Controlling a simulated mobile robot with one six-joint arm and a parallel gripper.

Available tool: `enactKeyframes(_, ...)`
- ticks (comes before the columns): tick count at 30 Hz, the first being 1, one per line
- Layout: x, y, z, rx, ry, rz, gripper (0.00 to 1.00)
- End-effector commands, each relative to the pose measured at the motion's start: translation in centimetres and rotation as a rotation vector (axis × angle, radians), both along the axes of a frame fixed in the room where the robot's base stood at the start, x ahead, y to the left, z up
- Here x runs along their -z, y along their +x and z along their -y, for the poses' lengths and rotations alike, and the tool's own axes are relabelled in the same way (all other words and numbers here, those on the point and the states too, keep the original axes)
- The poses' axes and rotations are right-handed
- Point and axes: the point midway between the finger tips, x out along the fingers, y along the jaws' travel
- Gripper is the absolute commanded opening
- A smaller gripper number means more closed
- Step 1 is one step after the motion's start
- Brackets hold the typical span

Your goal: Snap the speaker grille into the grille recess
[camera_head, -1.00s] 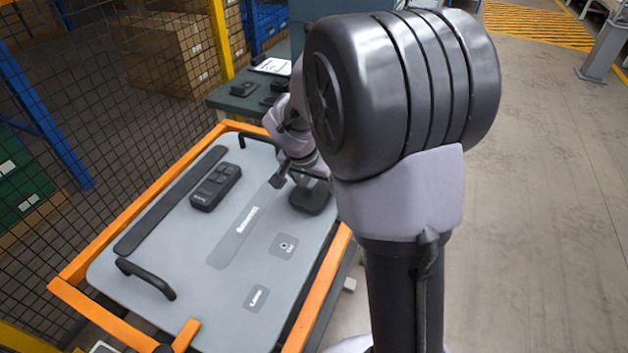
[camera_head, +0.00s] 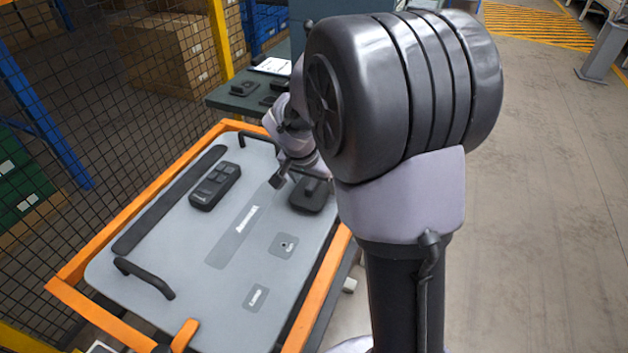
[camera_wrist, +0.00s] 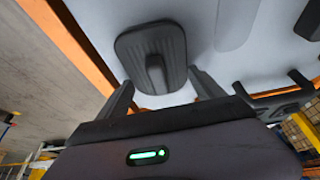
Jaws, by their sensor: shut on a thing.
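The speaker grille (camera_wrist: 152,45) is a dark, rounded, ribbed piece with a raised tab on its face. In the wrist view it lies against or just above the pale door panel (camera_wrist: 95,20). In the head view the grille (camera_head: 311,194) is at the panel's right side. My gripper (camera_wrist: 163,92) is shut on the grille, with a finger showing on either side of it. In the head view my gripper (camera_head: 293,181) is partly hidden by my arm. I cannot make out the grille recess, and any gap under the grille is hidden.
The panel carries a black switch block (camera_head: 214,186), a long dark trim strip (camera_head: 170,200) and a black handle (camera_head: 145,278). An orange frame (camera_head: 110,318) surrounds it. A dark table (camera_head: 235,101) with small parts stands behind. Open floor lies to the right.

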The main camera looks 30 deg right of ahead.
Motion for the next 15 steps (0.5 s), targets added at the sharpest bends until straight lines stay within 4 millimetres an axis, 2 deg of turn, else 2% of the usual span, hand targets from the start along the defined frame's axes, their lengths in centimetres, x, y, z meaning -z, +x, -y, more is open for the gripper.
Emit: enactKeyframes(15,0.79,-0.01,0.0,0.0,0.0,0.0,0.29)
